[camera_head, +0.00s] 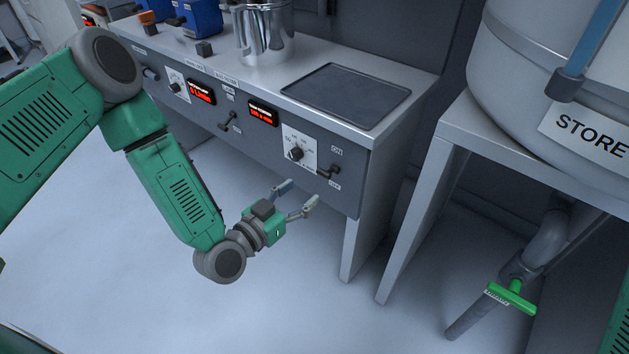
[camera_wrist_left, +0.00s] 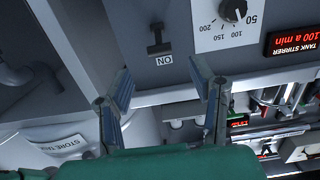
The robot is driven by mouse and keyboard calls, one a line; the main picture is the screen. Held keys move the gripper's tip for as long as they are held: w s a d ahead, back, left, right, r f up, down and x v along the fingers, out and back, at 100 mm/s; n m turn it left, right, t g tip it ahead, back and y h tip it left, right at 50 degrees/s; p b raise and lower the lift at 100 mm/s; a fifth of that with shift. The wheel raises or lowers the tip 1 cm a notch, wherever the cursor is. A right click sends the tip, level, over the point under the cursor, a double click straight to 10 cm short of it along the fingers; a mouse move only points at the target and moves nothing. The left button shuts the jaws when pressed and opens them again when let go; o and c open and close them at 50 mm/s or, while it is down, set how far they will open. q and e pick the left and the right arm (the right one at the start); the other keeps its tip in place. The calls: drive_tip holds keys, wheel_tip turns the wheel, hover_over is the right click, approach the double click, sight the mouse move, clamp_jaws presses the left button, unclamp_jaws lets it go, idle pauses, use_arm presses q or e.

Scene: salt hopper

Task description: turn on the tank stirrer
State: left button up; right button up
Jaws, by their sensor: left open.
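The tank stirrer panel is on the bench front, with a red-lit display (camera_head: 263,113), a dial (camera_head: 297,153) and a dark lever switch (camera_head: 328,172). In the left wrist view, upside down, the display (camera_wrist_left: 291,44) reads "TANK STIRRER 100 a min". The lever (camera_wrist_left: 158,45) stands beside an ON label (camera_wrist_left: 166,60); its exact setting is hard to tell. My left gripper (camera_head: 299,195) is open and empty, just in front of and below the lever. In the wrist view its fingers (camera_wrist_left: 162,82) are spread, with the lever ahead between them, apart from both. My right gripper is not in view.
The panel also carries a second display (camera_head: 201,92), another lever (camera_head: 227,121) and another dial (camera_head: 174,85). A steel pot (camera_head: 265,32) and a dark tray (camera_head: 345,95) sit on the bench top. A STORE tank (camera_head: 510,75) and green valve handle (camera_head: 513,296) are at right.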

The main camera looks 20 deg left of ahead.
use_arm(q)
drive_tip(key=shift+v, duration=1.6)
drive_tip(key=s+d+f+g+y, duration=0.1)
drive_tip(key=s+d+f+g, duration=0.1)
drive_tip(key=s+f+g, duration=0.8)
drive_tip(key=s+a+f+n+g+y, duration=0.25)
drive_tip(key=s+a, duration=0.25)
drive_tip(key=s, duration=0.4)
drive_tip(key=s+a+g+y, duration=0.3)
drive_tip(key=s+a, duration=0.2)
drive_tip(key=s, duration=0.2)
wheel_tip(320, 180, up, 12)
drive_tip(key=p, duration=1.2)
drive_tip(key=shift+w+d+n+h, duration=0.2)
drive_tip(key=shift+n+h, duration=0.15)
drive_tip(key=shift+n, duration=0.1)
